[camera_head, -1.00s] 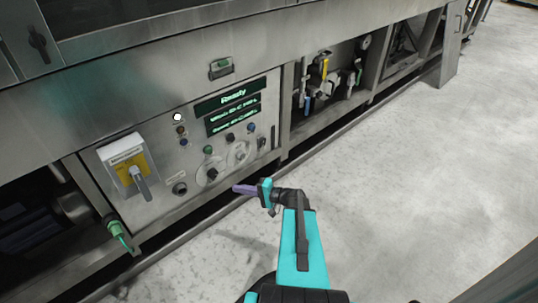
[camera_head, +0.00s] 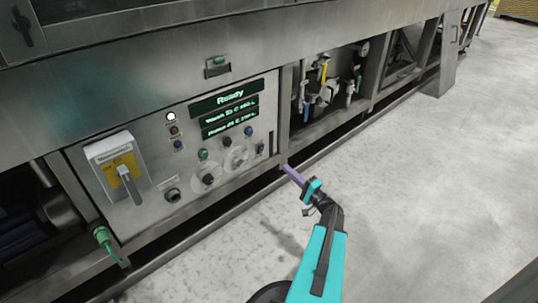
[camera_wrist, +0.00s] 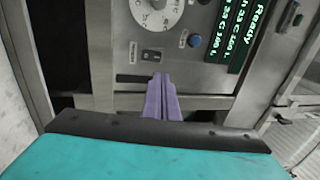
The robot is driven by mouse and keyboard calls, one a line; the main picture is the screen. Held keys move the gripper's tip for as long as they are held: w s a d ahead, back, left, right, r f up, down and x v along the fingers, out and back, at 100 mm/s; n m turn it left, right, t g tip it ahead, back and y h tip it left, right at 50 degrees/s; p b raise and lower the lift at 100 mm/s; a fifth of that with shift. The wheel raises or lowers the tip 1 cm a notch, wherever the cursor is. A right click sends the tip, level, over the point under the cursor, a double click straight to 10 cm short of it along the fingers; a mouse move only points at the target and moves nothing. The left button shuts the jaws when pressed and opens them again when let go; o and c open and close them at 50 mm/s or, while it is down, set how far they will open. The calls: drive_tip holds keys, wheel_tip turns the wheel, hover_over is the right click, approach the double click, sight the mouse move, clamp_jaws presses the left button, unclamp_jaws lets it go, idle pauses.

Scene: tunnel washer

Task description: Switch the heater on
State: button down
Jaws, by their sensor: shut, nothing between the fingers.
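The control panel (camera_head: 190,190) is on the front of the steel washer, left of centre in the head view. A small dark rocker switch (camera_head: 260,149) is at its right end, beside a dark vertical slot. The fingers (camera_wrist: 161,77) appear apart from the switch.
Two round dials (camera_head: 208,180) and several buttons sit left of the switch. The display (camera_head: 230,93) reads "Ready". A yellow-and-grey rotary isolator (camera_head: 120,170) is at the left. Pipes and valves (camera_head: 325,85) fill the bay to the right. The floor at right is clear.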

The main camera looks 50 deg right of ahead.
drive_tip(key=shift+w, duration=0.1)
drive_tip(key=b, duration=0.5)
approach(263, 145)
drive_tip(key=x, duration=0.4)
drive_tip(key=shift+w+a+f, duration=0.1)
drive_tip(key=shift+w+f, duration=0.15)
drive_tip(key=shift+w, duration=0.1)
drive_tip(key=shift+x, duration=0.95)
drive_tip(key=shift+r, duration=0.15)
drive_tip(key=shift+s, duration=0.1)
